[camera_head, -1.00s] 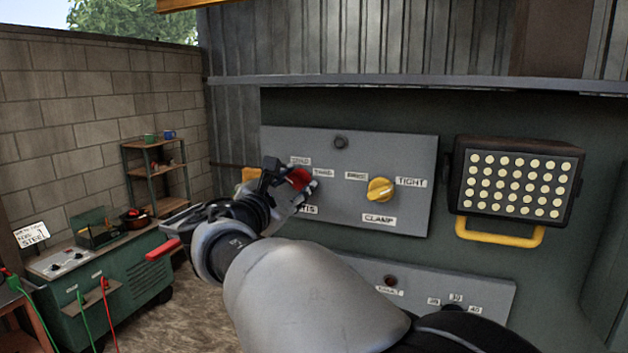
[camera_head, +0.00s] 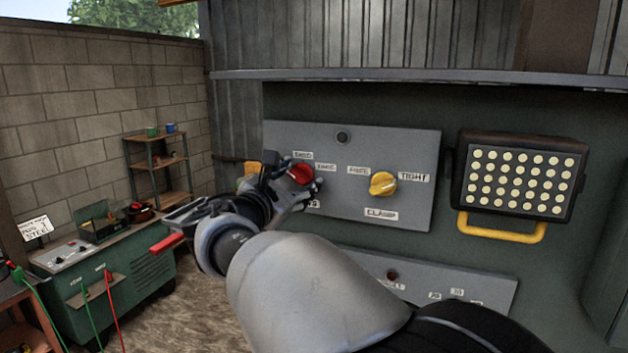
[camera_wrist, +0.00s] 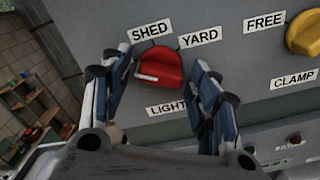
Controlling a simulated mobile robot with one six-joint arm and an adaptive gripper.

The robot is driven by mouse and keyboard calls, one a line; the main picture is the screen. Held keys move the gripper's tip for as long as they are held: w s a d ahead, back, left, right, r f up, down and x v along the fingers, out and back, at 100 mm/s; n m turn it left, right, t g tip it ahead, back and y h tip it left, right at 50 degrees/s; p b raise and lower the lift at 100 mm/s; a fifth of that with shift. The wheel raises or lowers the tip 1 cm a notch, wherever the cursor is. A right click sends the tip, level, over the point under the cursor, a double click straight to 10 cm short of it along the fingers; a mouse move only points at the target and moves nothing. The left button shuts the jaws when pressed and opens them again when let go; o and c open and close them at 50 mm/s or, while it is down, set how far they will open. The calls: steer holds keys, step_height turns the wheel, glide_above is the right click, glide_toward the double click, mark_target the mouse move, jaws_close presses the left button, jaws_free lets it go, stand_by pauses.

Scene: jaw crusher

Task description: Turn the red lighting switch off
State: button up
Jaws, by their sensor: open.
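The red lighting switch (camera_head: 301,174) is a round knob on a grey panel (camera_head: 346,140). In the wrist view the red switch (camera_wrist: 159,69) sits under the labels SHED and YARD, with a LIGHT label, partly covered, below it. Its pale marker line lies toward the left side of the knob. My gripper (camera_head: 298,190) is at the panel, just below the switch in the head view. In the wrist view my gripper (camera_wrist: 157,85) is open, with one finger on each side of the switch. I cannot tell whether the fingers touch it.
A yellow clamp knob (camera_head: 383,184) sits right of the switch on the same panel. A lamp (camera_head: 516,175) with a yellow handle hangs further right. A lower panel (camera_head: 480,287) is below. A green machine (camera_head: 120,270) and a shelf (camera_head: 160,165) stand left.

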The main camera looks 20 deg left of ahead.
steer(key=shift+s, duration=0.1)
steer(key=s, duration=0.7)
steer(key=shift+s+a, duration=0.15)
steer(key=shift+a, duration=0.1)
